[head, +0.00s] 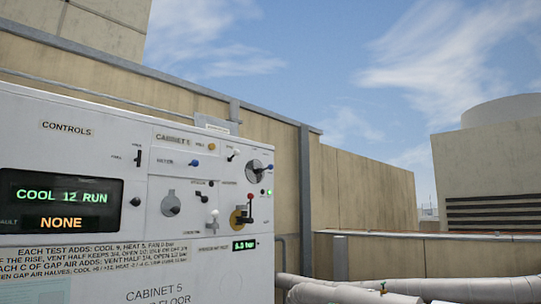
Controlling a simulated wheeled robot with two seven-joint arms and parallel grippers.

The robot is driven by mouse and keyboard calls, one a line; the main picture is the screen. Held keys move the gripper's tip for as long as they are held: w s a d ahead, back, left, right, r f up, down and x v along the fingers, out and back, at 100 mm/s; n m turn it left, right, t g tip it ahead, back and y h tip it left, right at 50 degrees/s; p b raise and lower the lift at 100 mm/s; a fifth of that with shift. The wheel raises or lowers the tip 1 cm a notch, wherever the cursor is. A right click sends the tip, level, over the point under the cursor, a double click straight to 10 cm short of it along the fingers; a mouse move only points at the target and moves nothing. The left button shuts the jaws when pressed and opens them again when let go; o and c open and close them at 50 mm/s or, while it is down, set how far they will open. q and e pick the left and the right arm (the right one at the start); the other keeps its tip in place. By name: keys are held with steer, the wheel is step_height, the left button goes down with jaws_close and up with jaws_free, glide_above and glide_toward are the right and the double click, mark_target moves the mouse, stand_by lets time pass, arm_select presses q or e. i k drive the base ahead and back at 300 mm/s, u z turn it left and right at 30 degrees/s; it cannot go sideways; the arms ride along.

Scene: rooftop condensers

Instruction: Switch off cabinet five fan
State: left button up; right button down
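The white cabinet 5 (110,270) fills the left and lower left, seen at an angle. A black display (112,204) on it reads "COOL 12 RUN" in green and "NONE" in orange. Its control panel carries a "CABINET 5" label (174,138), a blue knob (196,162), small toggles, a grey round dial (171,204), a larger dial (260,167) and a red-tipped lever (250,196) at a yellow plate. A small green light (269,191) is lit. The small labels are too blurred to tell which control is the fan's. Neither gripper is in view.
Pale wrapped pipes (340,291) run across the lower right, beside the cabinet. A tan wall (360,190) with a grey post (305,180) stands behind. A block with dark louvres (493,211) stands at the right. The air before the panel looks clear.

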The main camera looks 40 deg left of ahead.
mark_target(236, 153)
steer(key=u, duration=0.45)
steer(key=i, duration=1.45)
steer(key=u, duration=1.75)
steer(key=i, duration=0.55)
steer(key=u, duration=0.5)
